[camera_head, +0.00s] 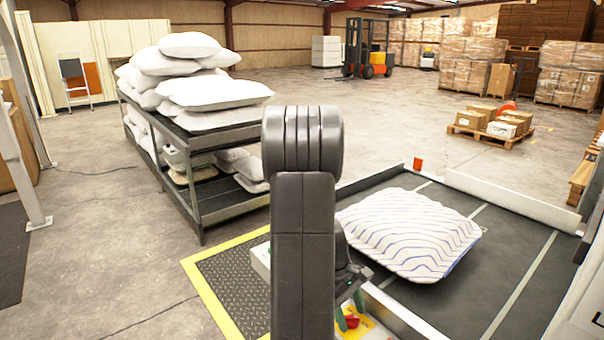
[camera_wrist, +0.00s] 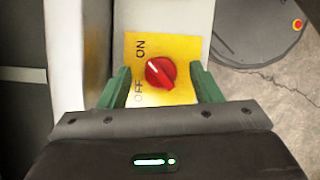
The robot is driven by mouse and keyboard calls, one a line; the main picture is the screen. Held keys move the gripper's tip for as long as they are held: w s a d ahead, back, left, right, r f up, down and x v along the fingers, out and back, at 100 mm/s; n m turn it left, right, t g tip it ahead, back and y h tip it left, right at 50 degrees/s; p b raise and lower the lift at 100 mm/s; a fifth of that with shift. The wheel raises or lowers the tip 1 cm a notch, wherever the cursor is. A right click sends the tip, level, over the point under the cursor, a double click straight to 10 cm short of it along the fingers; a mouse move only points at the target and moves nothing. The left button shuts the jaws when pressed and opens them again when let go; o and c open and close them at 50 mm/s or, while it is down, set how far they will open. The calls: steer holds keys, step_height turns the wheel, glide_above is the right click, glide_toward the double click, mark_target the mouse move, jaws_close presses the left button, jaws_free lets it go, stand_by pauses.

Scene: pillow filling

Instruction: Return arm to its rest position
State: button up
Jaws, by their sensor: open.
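My gripper (camera_wrist: 161,92) shows in the wrist view with its two green fingers apart on either side of a red rotary knob (camera_wrist: 160,73). The knob sits on a yellow plate (camera_wrist: 184,96) marked ON and OFF. Its white line points to the upper left, toward the ON side. In the head view my dark arm stands upright in the middle and hides part of the gripper (camera_head: 348,306). The red knob (camera_head: 352,321) and yellow plate show low beside it.
A striped pillow (camera_head: 410,234) lies on the dark conveyor bed (camera_head: 500,275) at right, bounded by pale rails. A dark shelf rack (camera_head: 222,205) with several white pillows stands at left. A yellow-edged floor mat (camera_head: 212,289) lies before it. Boxes and a forklift (camera_head: 367,50) are far back.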

steer(key=n+t+b, duration=0.1)
steer(key=n, duration=0.1)
steer(key=n+h+b, duration=0.1)
steer(key=n+b, duration=0.1)
steer(key=n, duration=0.1)
steer(key=shift+s+a+f+t, duration=0.1)
steer(key=shift+s+f+t, duration=0.05)
steer(key=shift+t, duration=0.25)
steer(key=shift+n+t+b, duration=0.3)
steer(key=shift+n+b, duration=0.15)
steer(key=shift+n, duration=0.65)
steer(key=shift+s+r, duration=0.1)
steer(key=shift+r, duration=0.1)
